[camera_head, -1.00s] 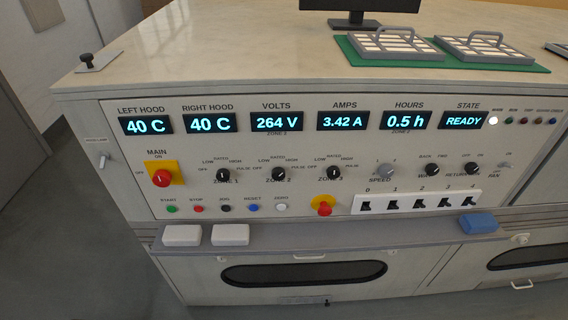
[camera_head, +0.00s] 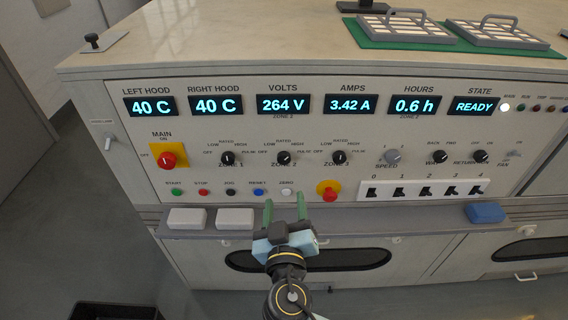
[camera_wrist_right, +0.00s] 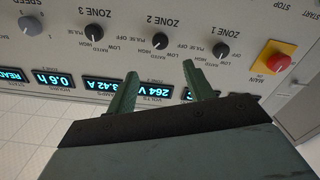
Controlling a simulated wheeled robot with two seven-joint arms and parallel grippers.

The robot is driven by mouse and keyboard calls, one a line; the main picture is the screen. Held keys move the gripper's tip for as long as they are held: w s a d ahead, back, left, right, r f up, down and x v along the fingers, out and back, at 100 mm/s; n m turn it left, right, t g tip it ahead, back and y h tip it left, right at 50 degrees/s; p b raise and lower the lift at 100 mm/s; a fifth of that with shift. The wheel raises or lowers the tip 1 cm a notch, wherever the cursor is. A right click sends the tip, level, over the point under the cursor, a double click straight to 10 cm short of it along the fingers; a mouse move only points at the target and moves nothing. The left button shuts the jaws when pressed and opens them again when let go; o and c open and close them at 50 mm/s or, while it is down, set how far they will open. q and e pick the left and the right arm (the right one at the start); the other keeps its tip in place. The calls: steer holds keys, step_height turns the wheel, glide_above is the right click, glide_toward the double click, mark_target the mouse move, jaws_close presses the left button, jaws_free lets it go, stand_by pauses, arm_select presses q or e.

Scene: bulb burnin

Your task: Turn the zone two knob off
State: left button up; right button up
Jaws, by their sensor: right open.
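The zone two knob (camera_head: 284,158) is a small black round knob with a light pointer mark, in the middle of the panel's knob row. I cannot read its exact setting. It also shows upside down in the right wrist view (camera_wrist_right: 160,41), beyond the fingertips and roughly between them. My right gripper (camera_head: 284,203) has green fingers, open and empty, in front of the panel and below the knob in the head view. In the right wrist view the fingers (camera_wrist_right: 160,70) are spread and apart from the knob. My left gripper is out of view.
The zone one knob (camera_head: 228,158) and zone three knob (camera_head: 339,157) flank it. A red main switch (camera_head: 168,160), another red knob (camera_head: 328,192) and push buttons are nearby. A narrow ledge (camera_head: 350,223) below carries white blocks and a blue block (camera_head: 486,212).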

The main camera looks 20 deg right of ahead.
mark_target(284, 160)
steer(key=p+x, duration=0.1)
steer(key=x, duration=1.1)
steer(key=shift+f+p, duration=0.1)
steer(key=shift+p, duration=0.25)
steer(key=shift+w+d, duration=0.15)
steer(key=shift+w, duration=0.25)
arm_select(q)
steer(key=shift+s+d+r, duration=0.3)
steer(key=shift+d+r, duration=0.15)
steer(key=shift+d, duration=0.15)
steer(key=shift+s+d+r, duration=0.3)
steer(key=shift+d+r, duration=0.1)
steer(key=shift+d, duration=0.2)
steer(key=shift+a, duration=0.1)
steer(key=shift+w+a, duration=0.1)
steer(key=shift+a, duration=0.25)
arm_select(e)
steer(key=c, duration=1)
